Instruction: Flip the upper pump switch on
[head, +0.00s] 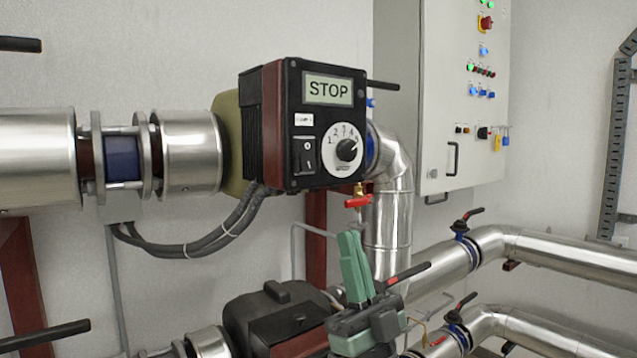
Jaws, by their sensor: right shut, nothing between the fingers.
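The upper pump (262,130) is a black and dark red box on the insulated pipe, with a display reading STOP. Its black rocker switch (304,156) sits at the lower left of the front face, beside a white numbered dial with a black knob (346,150). My right gripper (350,240) is green and grey, below the pump and slightly right of the switch. Its fingers point up, are together and hold nothing. They are apart from the pump. My left gripper is not in view.
A second black pump (270,318) is partly hidden below. A red-handled valve (358,201) hangs just under the upper pump's right side. Silver pipes (570,255) with lever valves run at right. A grey control cabinet (440,110) stands behind.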

